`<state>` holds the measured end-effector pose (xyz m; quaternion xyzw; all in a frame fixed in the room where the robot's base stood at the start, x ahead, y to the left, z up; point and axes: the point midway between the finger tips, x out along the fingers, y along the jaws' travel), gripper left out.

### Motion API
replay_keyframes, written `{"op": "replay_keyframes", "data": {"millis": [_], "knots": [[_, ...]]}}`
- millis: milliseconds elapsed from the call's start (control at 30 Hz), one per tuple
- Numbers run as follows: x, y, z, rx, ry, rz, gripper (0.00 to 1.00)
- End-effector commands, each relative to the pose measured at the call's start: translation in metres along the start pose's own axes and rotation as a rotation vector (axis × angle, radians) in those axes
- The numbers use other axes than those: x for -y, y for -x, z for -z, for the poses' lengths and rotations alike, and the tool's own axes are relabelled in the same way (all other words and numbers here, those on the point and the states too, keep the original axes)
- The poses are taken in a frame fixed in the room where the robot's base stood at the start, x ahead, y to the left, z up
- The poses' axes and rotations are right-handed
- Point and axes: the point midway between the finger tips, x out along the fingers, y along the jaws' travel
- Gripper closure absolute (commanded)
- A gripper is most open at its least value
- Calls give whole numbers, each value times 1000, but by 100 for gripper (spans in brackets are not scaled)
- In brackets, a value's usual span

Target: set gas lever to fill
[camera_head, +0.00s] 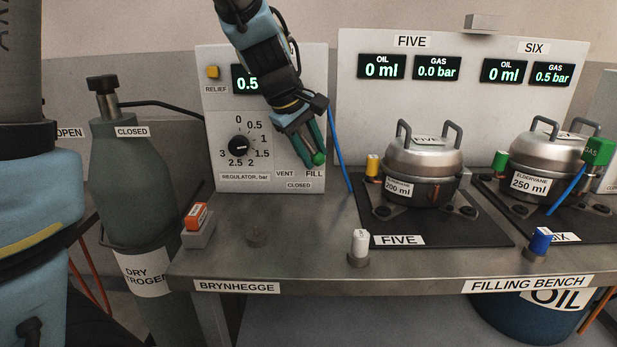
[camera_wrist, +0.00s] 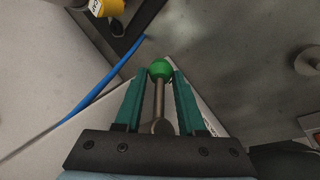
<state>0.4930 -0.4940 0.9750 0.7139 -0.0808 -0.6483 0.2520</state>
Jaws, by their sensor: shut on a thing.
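The gas lever is a thin metal rod with a green ball knob (camera_wrist: 160,69); in the wrist view it lies between the two teal fingers of my gripper (camera_wrist: 160,80). My gripper (camera_head: 314,150) is shut on the lever at its knob end. In the head view it is at the lower right of the regulator panel (camera_head: 225,125), just above the FILL label (camera_head: 314,173). The VENT label (camera_head: 285,173) is to the left and the CLOSED label is below.
A blue hose (camera_head: 338,150) hangs just right of my gripper. The black regulator knob (camera_head: 239,146) is to the left. On the bench (camera_head: 300,235), the FIVE pot (camera_head: 422,160) stands right on a black mat, and an orange-topped block (camera_head: 196,216) stands left.

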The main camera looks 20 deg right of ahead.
Motion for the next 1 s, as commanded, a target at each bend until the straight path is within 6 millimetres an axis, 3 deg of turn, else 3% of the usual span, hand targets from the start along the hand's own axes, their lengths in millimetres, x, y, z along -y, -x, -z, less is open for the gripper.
{"op": "replay_keyframes", "data": {"millis": [867,900,1000], "knots": [[-6,2,-4,70,40,-94,100],[-6,2,-4,70,40,-94,60],[-6,2,-4,69,40,-94,49]]}}
